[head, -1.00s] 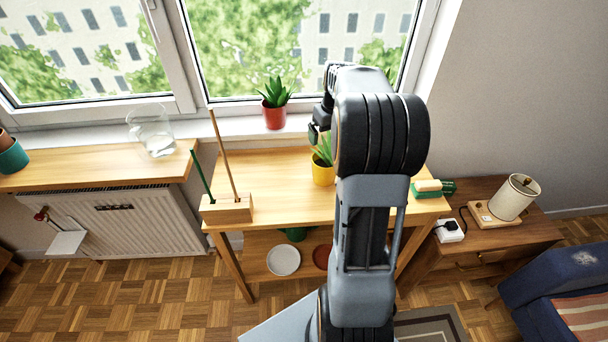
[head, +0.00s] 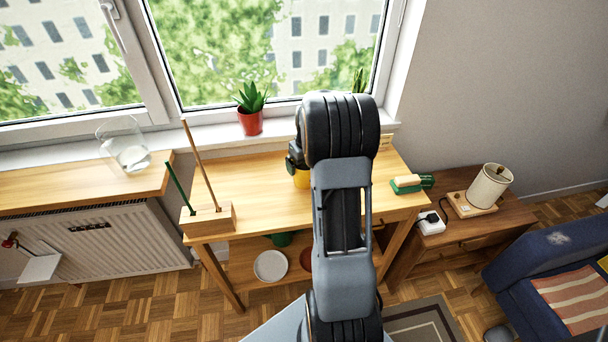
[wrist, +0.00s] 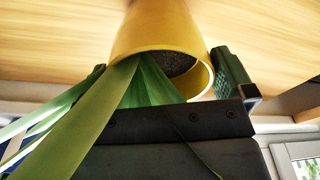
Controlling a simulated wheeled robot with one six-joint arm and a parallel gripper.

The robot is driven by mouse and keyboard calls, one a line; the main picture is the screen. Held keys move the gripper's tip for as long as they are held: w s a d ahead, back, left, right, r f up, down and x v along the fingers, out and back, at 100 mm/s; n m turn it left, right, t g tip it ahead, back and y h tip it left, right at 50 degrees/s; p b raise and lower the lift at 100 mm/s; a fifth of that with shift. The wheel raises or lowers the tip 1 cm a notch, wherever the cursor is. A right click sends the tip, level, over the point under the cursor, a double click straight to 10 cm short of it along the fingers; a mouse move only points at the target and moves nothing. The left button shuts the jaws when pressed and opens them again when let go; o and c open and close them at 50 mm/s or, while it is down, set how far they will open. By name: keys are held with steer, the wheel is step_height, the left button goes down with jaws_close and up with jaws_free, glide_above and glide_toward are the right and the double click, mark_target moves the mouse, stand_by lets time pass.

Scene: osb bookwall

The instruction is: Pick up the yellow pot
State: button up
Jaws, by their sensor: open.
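The yellow pot (head: 301,180) stands on the wooden table, mostly hidden behind my arm in the head view. In the wrist view the yellow pot (wrist: 165,32) is close up, its rim toward the camera, with dark soil and long green leaves hanging across the view. My gripper (wrist: 168,72) is open, with one finger on each side of the pot near its rim. Whether either finger touches the pot cannot be told. In the head view my gripper (head: 295,158) shows only in part beside the arm, just above the pot.
The wooden table (head: 255,185) also holds a wooden block (head: 208,220) with two upright sticks and a green brush (head: 411,183). A red pot (head: 250,122) stands on the sill behind. A lamp (head: 489,187) stands on the side table at right. The table's middle-left is clear.

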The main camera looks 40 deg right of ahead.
steer(key=shift+w+f, duration=0.15)
steer(key=shift+f, duration=1.05)
steer(key=c, duration=0.7)
steer(key=shift+r, duration=0.1)
steer(key=shift+c, duration=1)
steer(key=shift+r, duration=0.1)
